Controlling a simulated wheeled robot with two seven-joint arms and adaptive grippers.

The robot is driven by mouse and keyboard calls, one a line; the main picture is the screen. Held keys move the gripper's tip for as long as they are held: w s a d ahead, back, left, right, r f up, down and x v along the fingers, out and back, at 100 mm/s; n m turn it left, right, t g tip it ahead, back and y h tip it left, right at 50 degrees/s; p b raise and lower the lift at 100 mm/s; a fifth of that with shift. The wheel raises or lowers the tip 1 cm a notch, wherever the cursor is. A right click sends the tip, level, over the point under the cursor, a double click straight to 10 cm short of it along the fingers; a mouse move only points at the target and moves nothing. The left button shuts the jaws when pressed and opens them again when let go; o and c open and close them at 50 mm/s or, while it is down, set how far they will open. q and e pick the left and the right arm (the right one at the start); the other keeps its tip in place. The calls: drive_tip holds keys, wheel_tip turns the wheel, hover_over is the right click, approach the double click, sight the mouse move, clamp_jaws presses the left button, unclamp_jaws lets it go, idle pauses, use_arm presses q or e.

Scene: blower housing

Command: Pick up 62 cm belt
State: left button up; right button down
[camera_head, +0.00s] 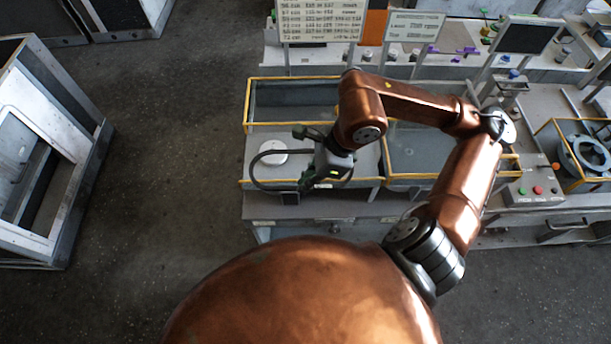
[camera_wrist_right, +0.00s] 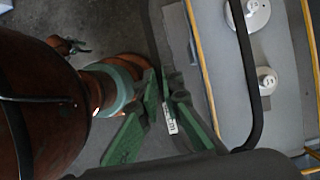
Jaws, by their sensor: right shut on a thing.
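The belt (camera_head: 252,172) is a thin black loop in the head view. It hangs out to the left of my right gripper (camera_head: 312,176), over the front left tray. In the right wrist view the belt (camera_wrist_right: 246,72) shows as a dark curved band at the right of the green fingers. My right gripper (camera_wrist_right: 170,116) is shut on the belt, and a small white label shows between its fingers. The exact grip point is partly hidden. My left gripper is out of the head view; a small dark shape in the wrist view may be it, too unclear to read.
The front left tray (camera_head: 241,184) has a yellow rim and holds a white disc (camera_head: 273,153). Another yellow-rimmed tray (camera_head: 246,104) lies behind it. A button box (camera_head: 535,191) and a grey ring-shaped housing (camera_head: 588,155) stand at the right. Open floor lies left of the bench.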

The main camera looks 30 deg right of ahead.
drive_tip(key=shift+r+p, duration=1.1)
drive_tip(key=shift+r, duration=1.1)
